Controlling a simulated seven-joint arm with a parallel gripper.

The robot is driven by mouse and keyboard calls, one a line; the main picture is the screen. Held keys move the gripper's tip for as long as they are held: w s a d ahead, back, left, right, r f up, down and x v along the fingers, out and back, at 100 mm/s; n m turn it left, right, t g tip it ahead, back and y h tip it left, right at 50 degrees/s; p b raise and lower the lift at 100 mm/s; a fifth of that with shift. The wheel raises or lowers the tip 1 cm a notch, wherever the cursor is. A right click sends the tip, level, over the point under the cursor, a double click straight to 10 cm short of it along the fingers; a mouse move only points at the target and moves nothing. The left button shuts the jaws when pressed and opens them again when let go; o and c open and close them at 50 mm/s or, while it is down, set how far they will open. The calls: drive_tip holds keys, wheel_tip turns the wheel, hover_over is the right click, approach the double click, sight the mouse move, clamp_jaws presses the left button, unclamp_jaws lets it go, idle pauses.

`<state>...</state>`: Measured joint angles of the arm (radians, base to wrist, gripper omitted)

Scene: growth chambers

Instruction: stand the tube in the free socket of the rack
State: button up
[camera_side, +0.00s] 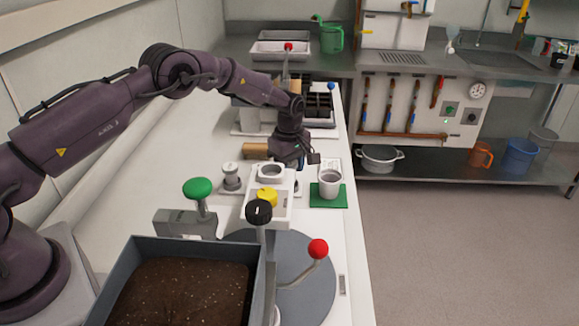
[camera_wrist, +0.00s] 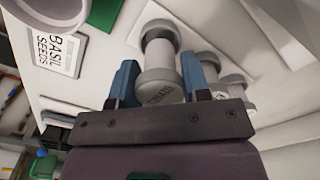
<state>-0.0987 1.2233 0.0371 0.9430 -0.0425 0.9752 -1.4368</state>
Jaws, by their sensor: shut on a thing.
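In the side view my gripper (camera_side: 291,164) points down beside the far end of a small white rack (camera_side: 284,208). The rack carries a round grey ring-like part at its far end and a yellow-capped piece (camera_side: 267,196) nearer the camera. In the wrist view my gripper (camera_wrist: 158,88) has its blue fingers on either side of a grey flanged cylinder (camera_wrist: 159,55), apparently the tube, and is shut on it. Lettering shows on its near end. In the side view my gripper hides most of it. I cannot tell whether its far end touches anything.
A grey cup (camera_side: 330,183) on a green mat (camera_side: 328,199) stands right of the rack. A grey flanged piece (camera_side: 231,178) stands left. A soil tray (camera_side: 180,290), a red-knobbed lever (camera_side: 318,249) and a green-knobbed fixture (camera_side: 198,188) are nearer the camera.

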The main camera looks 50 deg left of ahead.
drive_tip(key=shift+f, duration=0.95)
idle(0.6)
drive_tip(key=o, duration=1)
drive_tip(key=shift+r, duration=4.25)
